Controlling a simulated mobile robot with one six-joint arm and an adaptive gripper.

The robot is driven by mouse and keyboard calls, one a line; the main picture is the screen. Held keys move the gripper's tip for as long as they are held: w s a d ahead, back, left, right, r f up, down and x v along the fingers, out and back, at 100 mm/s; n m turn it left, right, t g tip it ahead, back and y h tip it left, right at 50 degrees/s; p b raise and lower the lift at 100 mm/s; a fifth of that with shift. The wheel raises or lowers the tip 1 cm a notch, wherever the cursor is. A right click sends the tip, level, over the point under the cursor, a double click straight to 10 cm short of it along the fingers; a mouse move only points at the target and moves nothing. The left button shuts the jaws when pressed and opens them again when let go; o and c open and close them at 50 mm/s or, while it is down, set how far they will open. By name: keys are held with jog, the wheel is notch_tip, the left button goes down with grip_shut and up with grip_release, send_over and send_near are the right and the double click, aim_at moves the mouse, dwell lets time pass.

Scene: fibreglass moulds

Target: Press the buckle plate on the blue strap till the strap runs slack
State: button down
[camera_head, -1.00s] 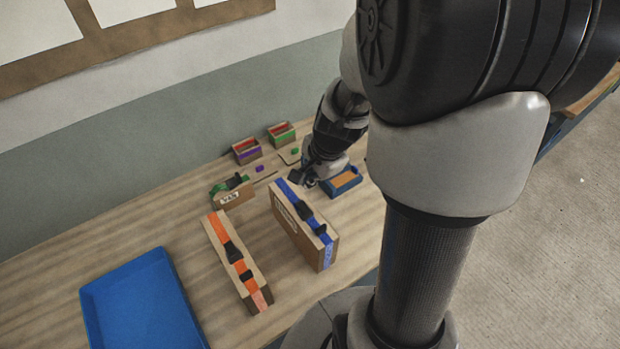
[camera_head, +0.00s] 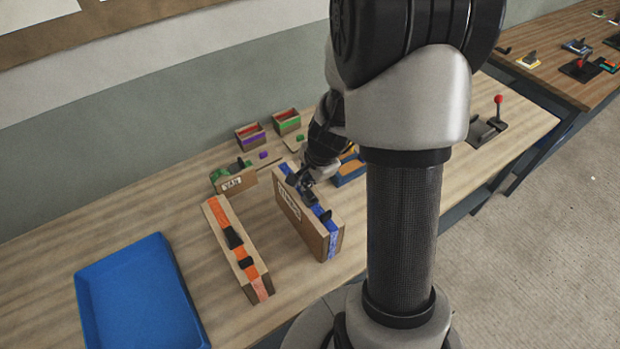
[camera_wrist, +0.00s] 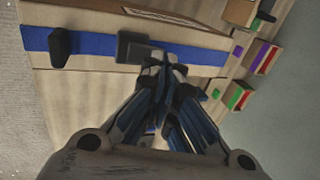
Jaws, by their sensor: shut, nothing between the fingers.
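The blue strap (camera_head: 333,240) runs along the top and down the near end of a brown wooden-looking case (camera_head: 296,221) standing on the bench. In the wrist view the strap (camera_wrist: 95,45) carries a dark grey buckle plate (camera_wrist: 133,46) and a black upright piece (camera_wrist: 61,47) to its left, the latter also in the head view (camera_head: 326,215). My gripper (camera_head: 303,192) is over the strap's top run. In the wrist view its closed, empty fingertips (camera_wrist: 164,62) are just right of the buckle plate; whether they touch anything I cannot tell.
An orange-strapped case (camera_head: 238,262) stands to the left, with a blue tray (camera_head: 85,290) beyond it. Bare bench lies between the two long cases.

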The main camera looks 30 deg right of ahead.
jog(key=shift+f, duration=0.1)
jog(key=shift+w+f+b, duration=0.35)
jog(key=shift+f+b, duration=0.1)
jog(key=shift+f, duration=0.1)
jog(key=shift+r, duration=0.1)
jog(key=shift+s, duration=0.1)
jog(key=shift+s+r, duration=0.4)
jog(key=shift+s, duration=0.25)
jog(key=shift+r+p, duration=0.3)
jog(key=p+v, duration=0.6)
jog(key=v, duration=0.7)
jog(key=shift+p, duration=0.3)
